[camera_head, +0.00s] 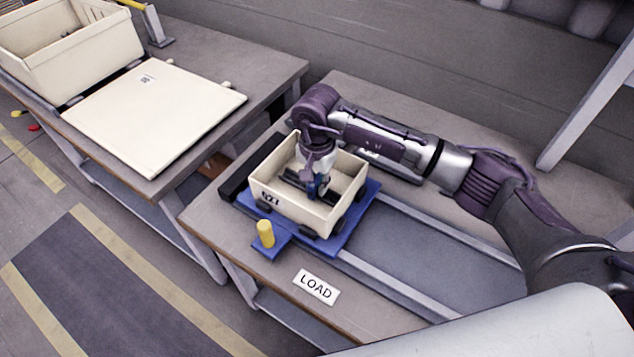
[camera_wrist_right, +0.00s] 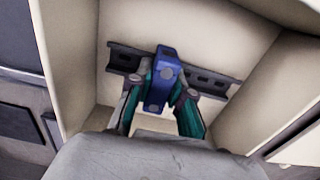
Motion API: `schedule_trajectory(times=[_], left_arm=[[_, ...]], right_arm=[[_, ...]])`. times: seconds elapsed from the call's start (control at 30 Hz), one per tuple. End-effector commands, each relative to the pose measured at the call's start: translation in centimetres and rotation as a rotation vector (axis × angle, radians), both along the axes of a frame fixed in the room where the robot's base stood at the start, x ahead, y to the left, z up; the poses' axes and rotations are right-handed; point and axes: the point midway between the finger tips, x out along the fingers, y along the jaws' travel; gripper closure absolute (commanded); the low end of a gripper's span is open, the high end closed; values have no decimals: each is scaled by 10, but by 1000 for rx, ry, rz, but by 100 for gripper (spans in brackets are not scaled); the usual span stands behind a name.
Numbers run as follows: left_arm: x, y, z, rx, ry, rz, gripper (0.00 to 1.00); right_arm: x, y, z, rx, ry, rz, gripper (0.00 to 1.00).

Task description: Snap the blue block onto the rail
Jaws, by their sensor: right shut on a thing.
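The blue block (camera_wrist_right: 161,80) shows in the right wrist view between the fingers of my right gripper (camera_wrist_right: 160,98), which is shut on it. The block lies across the dark slotted rail (camera_wrist_right: 207,82) inside the cream bin (camera_wrist_right: 88,25). I cannot tell whether it is clipped to the rail or only over it. In the head view my right gripper (camera_head: 318,186) reaches down into the cream bin (camera_head: 292,208), with the dark rail (camera_head: 290,181) on its floor; the block there is mostly hidden by the gripper. My left gripper is not in view.
The bin sits on a blue carrier (camera_head: 345,238) with a yellow peg (camera_head: 265,233), on a bench with metal tracks and a LOAD label (camera_head: 316,287). A second bench at left holds a cream lid (camera_head: 155,112) and another cream bin (camera_head: 70,50). The bin walls surround the gripper closely.

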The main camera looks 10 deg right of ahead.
Motion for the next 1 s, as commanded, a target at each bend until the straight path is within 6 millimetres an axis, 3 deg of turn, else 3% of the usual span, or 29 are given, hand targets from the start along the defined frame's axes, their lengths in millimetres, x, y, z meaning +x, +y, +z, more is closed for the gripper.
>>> schedule_trajectory(times=[0.23, 0.27, 0.43, 0.77, 1.0], left_arm=[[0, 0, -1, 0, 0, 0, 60], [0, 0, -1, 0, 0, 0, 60], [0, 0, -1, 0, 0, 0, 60], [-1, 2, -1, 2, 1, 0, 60], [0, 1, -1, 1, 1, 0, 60]], right_arm=[[-1, 0, -2, 0, 4, 0, 100], [-1, 0, -2, 0, 4, 0, 77], [-1, 0, -2, 0, 4, 0, 51], [0, 0, 1, 0, 1, 0, 51], [1, 0, 38, 1, -4, 1, 51]])
